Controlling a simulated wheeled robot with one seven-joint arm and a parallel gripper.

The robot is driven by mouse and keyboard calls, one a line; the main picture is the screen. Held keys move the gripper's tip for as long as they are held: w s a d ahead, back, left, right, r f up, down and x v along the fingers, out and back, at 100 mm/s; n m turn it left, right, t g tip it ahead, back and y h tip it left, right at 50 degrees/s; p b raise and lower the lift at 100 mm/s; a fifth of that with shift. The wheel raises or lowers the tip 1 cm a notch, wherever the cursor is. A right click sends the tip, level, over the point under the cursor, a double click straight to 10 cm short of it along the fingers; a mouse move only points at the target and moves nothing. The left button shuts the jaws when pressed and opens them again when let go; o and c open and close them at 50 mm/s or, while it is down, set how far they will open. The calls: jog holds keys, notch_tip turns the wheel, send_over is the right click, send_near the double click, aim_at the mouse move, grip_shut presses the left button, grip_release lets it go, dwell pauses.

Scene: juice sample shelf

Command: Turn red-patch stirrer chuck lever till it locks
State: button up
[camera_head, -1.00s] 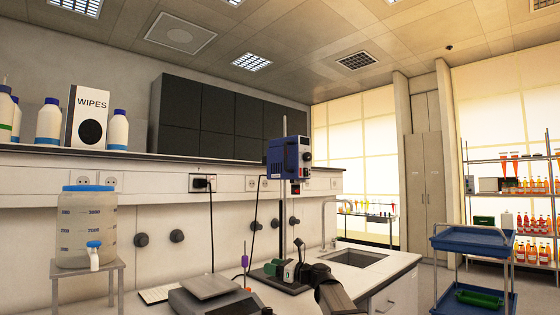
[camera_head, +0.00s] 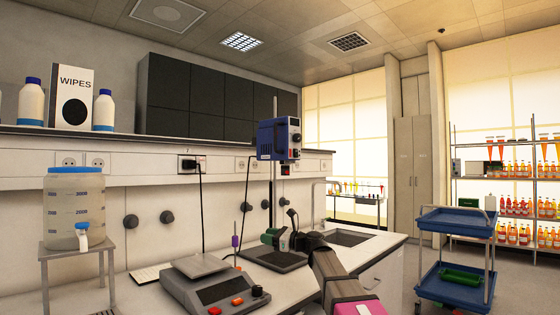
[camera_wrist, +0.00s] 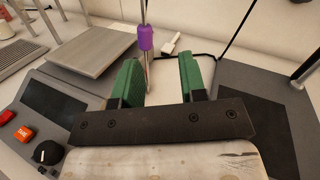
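The blue stirrer (camera_head: 278,138) is clamped high on an upright rod above the bench. A small dark part with a red spot (camera_head: 285,169) shows just under it; I cannot tell whether it belongs to the stirrer or the wall. No chuck lever can be made out in either view. My gripper (camera_head: 275,238) is low in front of the stand, well below the stirrer head. In the wrist view its green fingers (camera_wrist: 158,78) are apart with nothing held. A purple grip on a thin rod (camera_wrist: 145,38) stands beyond the fingers; it also shows in the head view (camera_head: 236,241).
A grey scale-like device (camera_head: 213,285) with a flat plate and red buttons is left of my gripper. The dark stand base (camera_head: 272,259) lies below it. A black cable (camera_head: 247,190) hangs left of the stirrer. A water jug (camera_head: 75,208) stands far left, a blue trolley (camera_head: 455,222) right.

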jog(key=w+d+r+n, duration=0.6)
jog(key=d+r+n, duration=0.1)
jog(key=r, duration=0.4)
jog(key=n+h, duration=0.2)
jog(key=n, duration=0.7)
send_near(287, 172)
jog(key=w, duration=0.3)
jog(key=x, duration=1)
jog(key=shift+s+a+f, duration=0.1)
jog(key=shift+s, duration=0.05)
grip_shut()
